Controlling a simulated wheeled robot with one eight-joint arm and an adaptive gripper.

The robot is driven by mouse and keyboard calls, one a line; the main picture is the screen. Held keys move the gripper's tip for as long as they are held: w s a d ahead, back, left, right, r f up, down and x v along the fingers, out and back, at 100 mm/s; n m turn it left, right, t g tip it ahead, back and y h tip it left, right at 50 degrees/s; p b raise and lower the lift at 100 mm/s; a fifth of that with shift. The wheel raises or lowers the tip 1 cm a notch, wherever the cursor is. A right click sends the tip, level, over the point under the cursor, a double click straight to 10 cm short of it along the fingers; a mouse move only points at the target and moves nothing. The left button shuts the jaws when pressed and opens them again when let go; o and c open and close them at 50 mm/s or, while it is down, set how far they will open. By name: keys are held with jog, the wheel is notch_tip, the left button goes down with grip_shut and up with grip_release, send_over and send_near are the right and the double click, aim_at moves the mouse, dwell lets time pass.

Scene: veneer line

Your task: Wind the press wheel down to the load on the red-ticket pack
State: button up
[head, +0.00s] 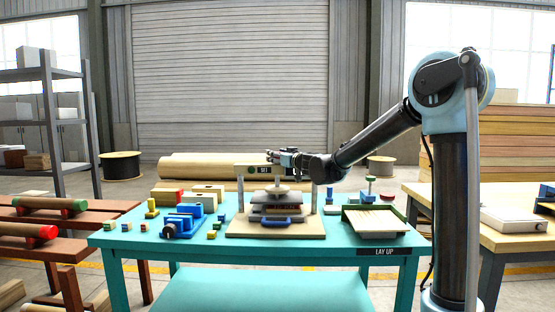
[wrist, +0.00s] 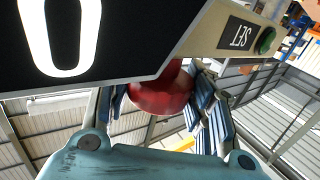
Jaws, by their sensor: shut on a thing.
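The press (head: 318,200) stands on the middle of the teal table, with a pale crossbeam on two posts. A layered pack (head: 275,210) lies under its plate; I cannot make out a ticket colour. My gripper (head: 275,156) is at the top of the crossbeam, reaching in from the right. In the wrist view, its blue-striped finger pads are on both sides of a red rounded knob (wrist: 160,95), and it is shut on it. The wheel is mostly hidden. A black display (wrist: 100,40) reads 0, beside a SET label (wrist: 240,35) and green button (wrist: 265,40).
A green-edged tray (head: 377,232) lies right of the press, with stamps (head: 369,188) behind it. A blue vice-like tool (head: 182,222) and small blocks lie left. A blue handle (head: 282,220) is at the press front. The table's front edge is mostly bare.

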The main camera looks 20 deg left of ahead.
jog(key=shift+m+t+h, duration=1.3)
jog(key=shift+t+h, duration=0.1)
jog(key=shift+h, duration=0.2)
jog(key=m+t+h, duration=0.1)
jog(key=m+h, duration=0.1)
jog(key=h, duration=0.1)
jog(key=shift+a+m+t+h, duration=0.1)
jog(key=shift+m+t+h, duration=0.2)
jog(key=shift+t, duration=0.1)
jog(key=m+t+h, duration=0.1)
jog(key=m+h, duration=0.3)
jog(key=h, duration=0.2)
jog(key=shift+h, duration=0.4)
jog(key=m+g+h, duration=0.1)
jog(key=m+h, duration=0.2)
jog(key=h, duration=0.1)
jog(key=m+g+h, duration=0.1)
jog(key=m+h, duration=0.1)
jog(key=h, duration=0.2)
jog(key=shift+w+m, duration=0.1)
jog(key=shift+m, duration=0.3)
jog(key=m+g+h, duration=0.5)
jog(key=h, duration=0.1)
jog(key=shift+r, duration=0.1)
jog(key=o, duration=1.1)
